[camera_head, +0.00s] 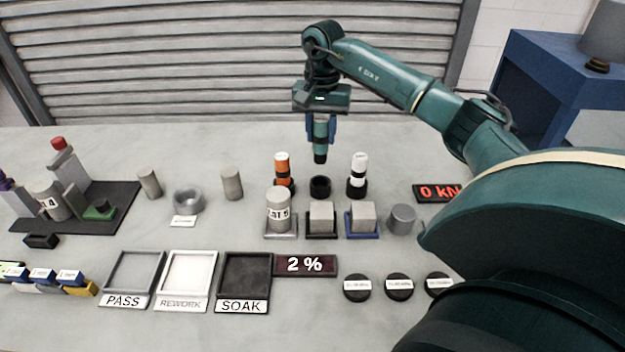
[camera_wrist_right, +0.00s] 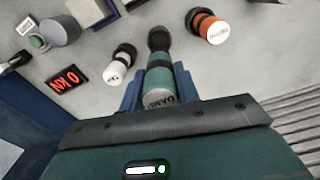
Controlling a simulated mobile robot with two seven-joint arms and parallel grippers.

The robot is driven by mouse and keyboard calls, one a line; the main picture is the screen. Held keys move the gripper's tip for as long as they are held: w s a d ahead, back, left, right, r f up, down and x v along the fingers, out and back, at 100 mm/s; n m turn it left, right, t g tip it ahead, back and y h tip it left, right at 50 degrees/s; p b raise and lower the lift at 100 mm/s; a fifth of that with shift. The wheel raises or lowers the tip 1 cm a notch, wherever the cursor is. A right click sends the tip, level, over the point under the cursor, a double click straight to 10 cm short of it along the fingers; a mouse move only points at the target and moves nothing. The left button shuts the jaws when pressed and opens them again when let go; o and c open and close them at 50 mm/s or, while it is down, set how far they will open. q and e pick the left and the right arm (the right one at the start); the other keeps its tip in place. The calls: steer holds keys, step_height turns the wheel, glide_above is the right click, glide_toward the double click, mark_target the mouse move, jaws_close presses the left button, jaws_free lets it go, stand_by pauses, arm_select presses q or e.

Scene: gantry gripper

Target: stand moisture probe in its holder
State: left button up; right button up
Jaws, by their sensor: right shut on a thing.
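My right gripper (camera_head: 320,128) is shut on a teal probe (camera_head: 321,146) with a black lower end. The probe hangs upright above the table. Below it in the picture is an empty black round holder (camera_head: 320,187), between an orange probe (camera_head: 282,166) and a white probe (camera_head: 358,166), each standing in its own black holder. In the right wrist view, the teal probe (camera_wrist_right: 160,82) sits between the fingers, its pale labelled top toward me, and its lower end lines up with the dark holder (camera_wrist_right: 158,39). My left gripper is not in view.
Grey blocks on small stands (camera_head: 321,216) and a "LOT 5" cylinder (camera_head: 278,210) stand just in front of the holders. A "2 %" display (camera_head: 305,264), several labelled trays (camera_head: 187,275) and black discs (camera_head: 398,287) lie nearer. A "0 KN" display (camera_head: 437,192) is to the right.

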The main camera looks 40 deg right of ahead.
step_height(320, 180, down, 10)
steer(key=shift+s+r, duration=0.1)
steer(key=shift+r, duration=0.05)
steer(key=o, duration=1)
steer(key=shift+c, duration=0.2)
steer(key=shift+r+p, duration=0.1)
steer(key=shift+p, duration=0.2)
step_height(320, 180, up, 12)
steer(key=shift+r+b, duration=0.1)
steer(key=shift+b, duration=0.35)
